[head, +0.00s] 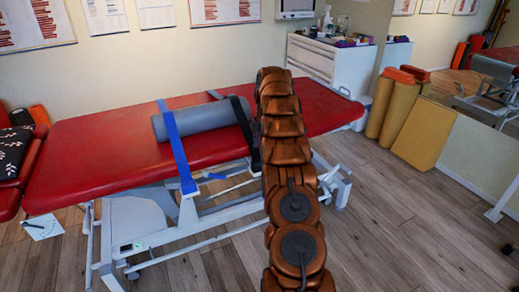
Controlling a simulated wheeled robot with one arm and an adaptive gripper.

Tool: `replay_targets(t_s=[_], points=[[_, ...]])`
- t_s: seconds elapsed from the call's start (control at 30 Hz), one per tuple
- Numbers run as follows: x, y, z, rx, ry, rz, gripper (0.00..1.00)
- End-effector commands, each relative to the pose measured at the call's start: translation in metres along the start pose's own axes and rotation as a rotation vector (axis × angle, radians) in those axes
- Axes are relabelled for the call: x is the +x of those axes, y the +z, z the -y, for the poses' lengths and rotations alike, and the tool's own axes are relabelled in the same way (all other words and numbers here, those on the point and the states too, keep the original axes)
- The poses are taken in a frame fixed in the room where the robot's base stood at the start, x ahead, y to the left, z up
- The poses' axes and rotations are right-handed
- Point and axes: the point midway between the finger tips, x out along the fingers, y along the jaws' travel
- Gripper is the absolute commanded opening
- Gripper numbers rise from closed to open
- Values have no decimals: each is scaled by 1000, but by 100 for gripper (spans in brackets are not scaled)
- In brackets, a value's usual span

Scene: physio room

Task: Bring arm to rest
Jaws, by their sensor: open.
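My copper-coloured arm (284,150) rises from the bottom edge, right of the middle, and stands in front of the treatment table. Its far end overlaps the right part of the red table top (95,150). I cannot make out my gripper or its fingers in the head view; the arm's own links may hide them. No object is seen held.
A grey roll (205,120) lies on the table, with a blue strap (176,145) and a black strap (244,130) across it. A white cabinet (318,60) and yellow mats (424,132) stand behind to the right. The wooden floor (400,225) at right is clear.

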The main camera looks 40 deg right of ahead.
Motion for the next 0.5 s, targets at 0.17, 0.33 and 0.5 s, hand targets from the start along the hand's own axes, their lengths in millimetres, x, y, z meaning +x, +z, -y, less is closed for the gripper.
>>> replay_targets(t_s=[0.17, 0.33, 0.5], points=[[0, 0, 0, 0, 0, 0, 70], [0, -1, 0, 1, -1, 0, 70], [-8, -16, 3, 28, -7, 4, 70]])
